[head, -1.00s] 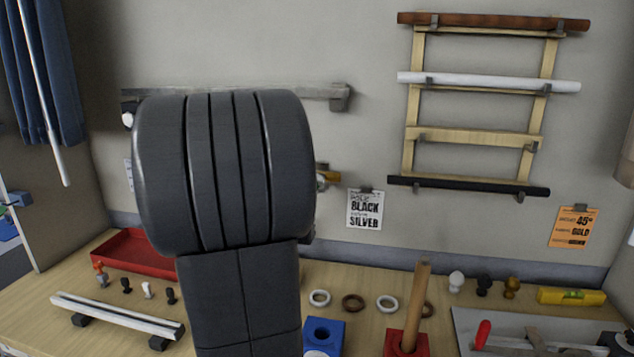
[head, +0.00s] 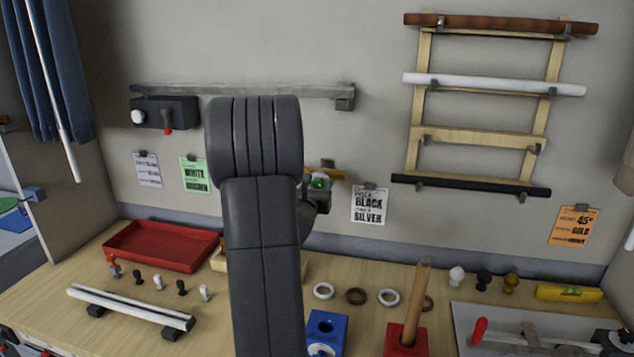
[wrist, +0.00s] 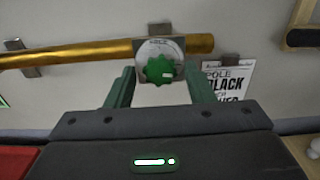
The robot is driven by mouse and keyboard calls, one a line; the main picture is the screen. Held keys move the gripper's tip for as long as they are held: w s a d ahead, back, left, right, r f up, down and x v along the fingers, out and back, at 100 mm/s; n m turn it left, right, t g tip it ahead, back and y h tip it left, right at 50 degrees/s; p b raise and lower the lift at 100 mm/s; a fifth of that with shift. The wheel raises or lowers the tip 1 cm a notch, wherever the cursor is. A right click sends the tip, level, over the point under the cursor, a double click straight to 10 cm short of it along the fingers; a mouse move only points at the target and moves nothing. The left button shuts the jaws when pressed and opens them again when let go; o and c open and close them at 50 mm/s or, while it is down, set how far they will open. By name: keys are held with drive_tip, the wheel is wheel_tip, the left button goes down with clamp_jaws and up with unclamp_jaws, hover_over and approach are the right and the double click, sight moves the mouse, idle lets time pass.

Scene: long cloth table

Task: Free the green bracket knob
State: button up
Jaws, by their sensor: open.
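The green bracket knob (wrist: 159,69) is a lobed green knob on a pale round dial plate, in front of a gold pole (wrist: 75,54) on the wall. In the head view the knob (head: 319,183) shows just right of my arm. My gripper (wrist: 160,78) is open, with one finger to the left and one to the right of the knob in the wrist view. I cannot tell whether either finger touches it. In the head view my arm hides most of the gold pole.
A black-and-silver notice (head: 369,205) hangs right of the knob. A grey rail (head: 240,91) with a dark box (head: 180,113) is above left. Below, the table holds a red tray (head: 165,247), several rings, a blue block (head: 326,330) and an upright wooden rod (head: 416,300).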

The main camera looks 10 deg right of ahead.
drive_tip(key=shift+w+d, duration=0.15)
drive_tip(key=shift+w, duration=0.3)
drive_tip(key=c, duration=1)
